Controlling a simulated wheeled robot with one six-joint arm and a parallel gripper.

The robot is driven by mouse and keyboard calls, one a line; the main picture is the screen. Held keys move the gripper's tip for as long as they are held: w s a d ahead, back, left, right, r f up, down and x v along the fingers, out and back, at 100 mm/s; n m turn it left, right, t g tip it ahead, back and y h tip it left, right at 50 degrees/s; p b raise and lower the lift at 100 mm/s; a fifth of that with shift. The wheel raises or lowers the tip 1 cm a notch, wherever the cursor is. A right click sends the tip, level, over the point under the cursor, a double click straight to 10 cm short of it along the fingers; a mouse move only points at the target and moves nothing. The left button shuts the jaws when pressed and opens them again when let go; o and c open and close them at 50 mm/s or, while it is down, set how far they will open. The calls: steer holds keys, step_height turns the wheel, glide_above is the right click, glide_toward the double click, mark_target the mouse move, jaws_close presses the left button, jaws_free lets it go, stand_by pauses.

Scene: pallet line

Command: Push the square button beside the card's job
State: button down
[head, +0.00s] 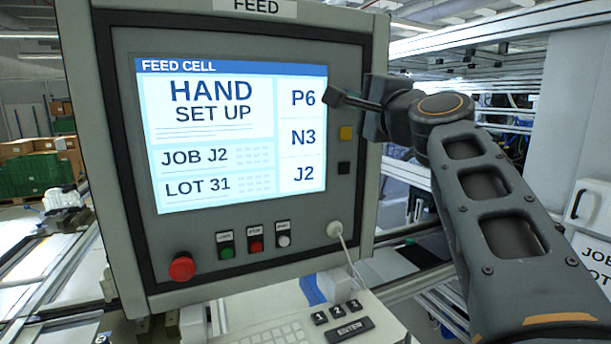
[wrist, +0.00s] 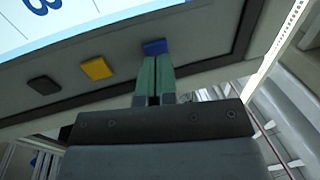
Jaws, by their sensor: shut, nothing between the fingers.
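The feed panel's screen (head: 235,135) reads HAND SET UP, JOB J2, LOT 31. Its right column reads P6, N3, J2 from top to bottom. Beside N3 is a yellow square button (head: 346,133), and beside J2 a black one (head: 344,168). The wrist view shows the black button (wrist: 43,85), the yellow button (wrist: 96,68) and a blue button (wrist: 154,46) in a row. My gripper (head: 330,97) is shut and empty beside P6, its tips (wrist: 155,58) at the blue button; contact is unclear. A white card (head: 592,262) at right shows "JOB", its code cut off.
Below the screen are a red knob (head: 181,268) and small green, red and white buttons. A keypad (head: 345,327) with a cable plug above it sits at the bottom. The panel's raised frame (head: 368,200) borders the button column on the right.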

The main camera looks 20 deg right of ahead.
steer(key=shift+x, duration=0.95)
stand_by(0.9)
steer(key=shift+f, duration=0.15)
steer(key=shift+r+b+v, duration=0.25)
steer(key=shift+b+v, duration=0.1)
steer(key=shift+v, duration=0.9)
steer(key=shift+r+b+v, duration=0.2)
steer(key=shift+b+v, duration=0.15)
steer(key=shift+v, duration=0.85)
steer(key=shift+s, duration=0.1)
steer(key=shift+d, duration=0.1)
